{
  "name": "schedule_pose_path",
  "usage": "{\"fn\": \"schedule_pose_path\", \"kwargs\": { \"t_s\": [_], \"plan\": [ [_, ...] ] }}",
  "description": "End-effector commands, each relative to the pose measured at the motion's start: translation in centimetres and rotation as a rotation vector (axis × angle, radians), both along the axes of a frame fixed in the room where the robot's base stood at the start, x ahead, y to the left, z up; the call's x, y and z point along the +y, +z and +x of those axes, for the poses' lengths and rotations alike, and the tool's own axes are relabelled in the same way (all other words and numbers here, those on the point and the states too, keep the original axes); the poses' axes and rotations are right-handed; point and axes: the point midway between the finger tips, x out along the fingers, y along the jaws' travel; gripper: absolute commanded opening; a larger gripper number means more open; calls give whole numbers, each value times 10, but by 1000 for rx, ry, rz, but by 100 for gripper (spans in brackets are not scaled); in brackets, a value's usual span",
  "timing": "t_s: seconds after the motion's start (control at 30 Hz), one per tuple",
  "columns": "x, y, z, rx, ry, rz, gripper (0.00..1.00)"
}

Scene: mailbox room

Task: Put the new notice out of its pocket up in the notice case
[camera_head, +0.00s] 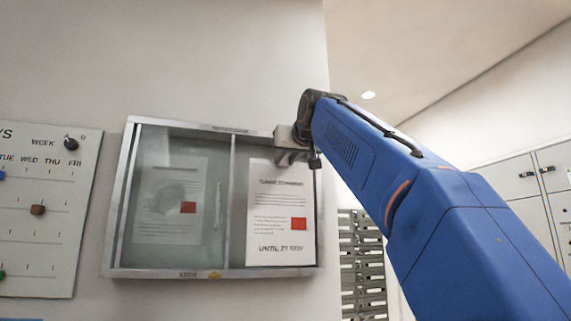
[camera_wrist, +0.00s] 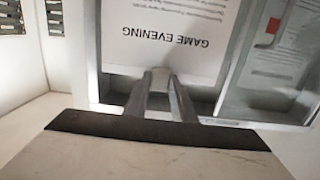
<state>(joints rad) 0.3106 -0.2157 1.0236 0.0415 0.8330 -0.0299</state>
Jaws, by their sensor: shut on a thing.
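The notice case (camera_head: 232,134) hangs on the wall in the head view, with a metal frame and a middle upright. A white notice (camera_head: 272,218) with a red square stands upright in its right half, unveiled by glass. In the wrist view this notice (camera_wrist: 150,45) shows upside down and reads "GAME EVENING". My gripper (camera_head: 288,158) is at its top edge; in the wrist view the fingers (camera_wrist: 163,76) are shut on that edge. Another notice (camera_head: 165,205) with a red square shows hazily behind glass in the left half. I cannot make out a pocket.
A weekday board (camera_head: 50,245) with coloured knobs hangs left of the case. Grey mailboxes (camera_head: 362,265) stand beyond the wall's corner, just right of the case. Pale lockers (camera_head: 520,190) line the right wall.

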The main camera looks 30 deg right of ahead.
Motion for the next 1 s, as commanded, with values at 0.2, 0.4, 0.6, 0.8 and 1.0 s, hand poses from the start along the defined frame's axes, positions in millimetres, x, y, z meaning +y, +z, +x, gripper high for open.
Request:
{"fn": "schedule_pose_path", "kwargs": {
  "t_s": [0.2, 0.4, 0.6, 0.8, 1.0],
  "plan": [
    [-5, 0, 17, 0, 0, 0, 3],
    [-9, 0, 33, -1, 0, 0, 3],
    [-14, 0, 48, -1, 0, 0, 3],
    [-18, 0, 63, -1, 0, 0, 3],
    [-22, 0, 76, -1, 0, 0, 3]
  ]
}}
